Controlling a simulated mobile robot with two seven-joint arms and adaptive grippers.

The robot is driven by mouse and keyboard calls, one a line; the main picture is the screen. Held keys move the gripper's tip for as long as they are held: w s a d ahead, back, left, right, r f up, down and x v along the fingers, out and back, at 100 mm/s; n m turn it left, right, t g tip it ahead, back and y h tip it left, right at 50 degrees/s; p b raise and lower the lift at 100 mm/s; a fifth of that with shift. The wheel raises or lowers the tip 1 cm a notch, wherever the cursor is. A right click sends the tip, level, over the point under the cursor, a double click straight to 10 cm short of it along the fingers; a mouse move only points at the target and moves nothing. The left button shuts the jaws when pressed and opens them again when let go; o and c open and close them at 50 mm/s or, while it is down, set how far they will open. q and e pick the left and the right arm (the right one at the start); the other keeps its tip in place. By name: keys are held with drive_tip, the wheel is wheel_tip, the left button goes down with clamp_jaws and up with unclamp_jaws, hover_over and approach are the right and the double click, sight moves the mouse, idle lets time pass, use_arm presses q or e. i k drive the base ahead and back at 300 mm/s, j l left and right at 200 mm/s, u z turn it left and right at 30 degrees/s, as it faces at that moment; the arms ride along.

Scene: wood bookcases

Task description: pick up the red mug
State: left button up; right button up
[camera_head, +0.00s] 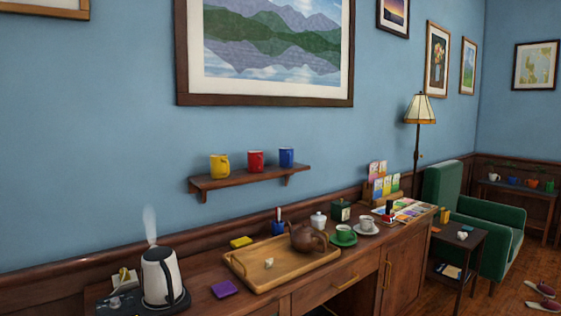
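The red mug (256,161) stands upright on a small wooden wall shelf (246,177). It is between a yellow mug (220,166) on its left and a blue mug (287,157) on its right. There are small gaps between the mugs. Neither of my grippers shows in the head view.
Below the shelf runs a wooden sideboard (213,308). It bears a steaming kettle (161,278), a wooden tray (262,283) with a brown teapot (308,239), and green (343,236) and white (367,225) cups. A framed picture (270,50) hangs above the shelf.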

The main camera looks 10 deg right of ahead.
sight(255, 158)
drive_tip(key=i+l, duration=0.3)
drive_tip(key=l, duration=0.15)
drive_tip(key=i+l, duration=0.3)
drive_tip(key=l, duration=0.15)
drive_tip(key=i+l, duration=0.25)
drive_tip(key=l, duration=0.2)
drive_tip(key=i+l, duration=0.3)
drive_tip(key=l, duration=0.2)
drive_tip(key=i+l, duration=0.3)
drive_tip(key=l, duration=0.65)
drive_tip(key=i+l, duration=0.15)
drive_tip(key=l, duration=0.3)
